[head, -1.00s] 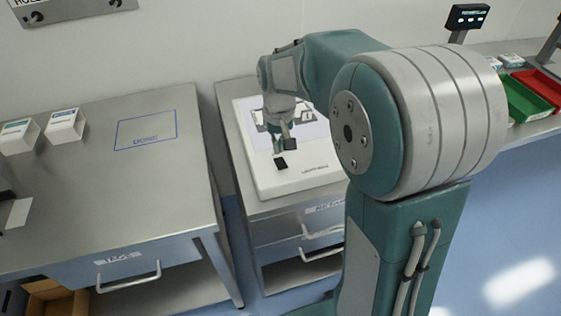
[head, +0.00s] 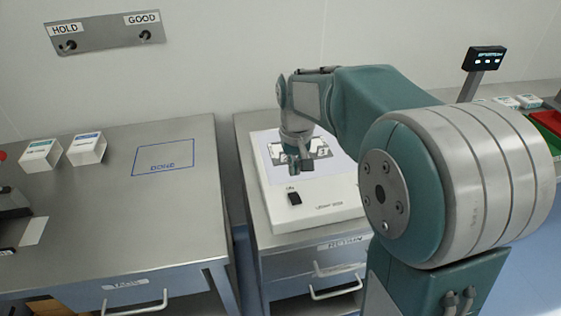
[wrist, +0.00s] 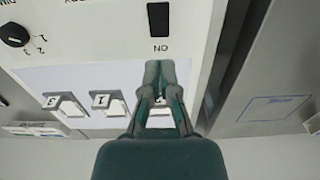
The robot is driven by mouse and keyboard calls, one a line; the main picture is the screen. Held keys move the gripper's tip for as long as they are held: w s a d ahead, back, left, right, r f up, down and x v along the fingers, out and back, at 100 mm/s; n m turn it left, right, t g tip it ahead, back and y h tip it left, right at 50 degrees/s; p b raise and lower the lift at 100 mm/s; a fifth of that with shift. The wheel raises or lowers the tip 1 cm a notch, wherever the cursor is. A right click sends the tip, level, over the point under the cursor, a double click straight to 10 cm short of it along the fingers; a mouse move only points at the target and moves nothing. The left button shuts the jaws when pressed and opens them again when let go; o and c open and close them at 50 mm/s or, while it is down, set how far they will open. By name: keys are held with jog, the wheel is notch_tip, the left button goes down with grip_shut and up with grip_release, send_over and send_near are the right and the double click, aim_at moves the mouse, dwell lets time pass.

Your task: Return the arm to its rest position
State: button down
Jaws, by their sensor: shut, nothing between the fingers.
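My gripper (head: 300,167) hangs at the end of my teal and grey arm, over the white device (head: 318,213) on the middle bench. In the wrist view my gripper (wrist: 160,72) is shut and empty, with its fingertips together. The device's dark ON switch (wrist: 158,19) lies just beyond the fingertips there. The switch also shows in the head view (head: 294,198), below the gripper and apart from it.
A steel bench (head: 100,235) at left bears an outlined blue square (head: 163,157), small boxes (head: 86,149) and a dark device (head: 12,203). A HOLD/GOOD hook plate (head: 105,34) is on the wall. A small display (head: 484,58) and a green bin (head: 548,140) stand at right.

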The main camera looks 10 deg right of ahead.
jog(key=s+r+t, duration=0.2)
jog(key=s, duration=0.8)
jog(key=s+r+t, duration=0.3)
jog(key=s, duration=0.8)
jog(key=shift+t, duration=0.3)
